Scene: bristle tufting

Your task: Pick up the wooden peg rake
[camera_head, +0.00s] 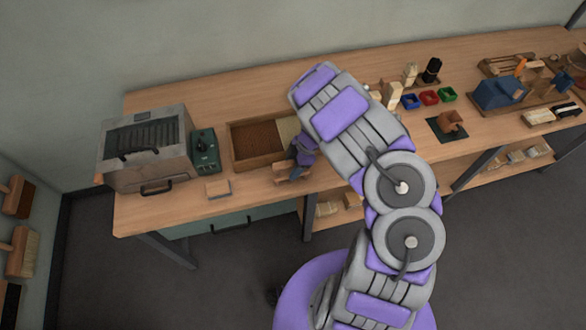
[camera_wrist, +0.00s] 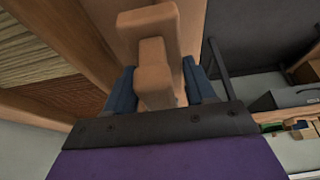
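The wooden peg rake, as I take it, is the pale wooden piece (camera_wrist: 155,75) in the wrist view, with a narrow block and a wider bar beyond it. In the head view it shows as a small wooden piece (camera_head: 291,172) at the bench's front edge. My gripper (camera_head: 298,163) is at it, pointing down. In the wrist view the gripper's blue fingers (camera_wrist: 160,88) stand on either side of the narrow block. Whether they press on it cannot be told. Pegs are not visible, and my arm hides part of the area.
A wooden tray (camera_head: 241,164) with brown bristle fill lies just left of my gripper. A green control box (camera_head: 204,150) and a grey machine (camera_head: 147,150) stand farther left. A small wooden block (camera_head: 217,188) lies near the front edge. Coloured bins (camera_head: 429,98) stand to the right.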

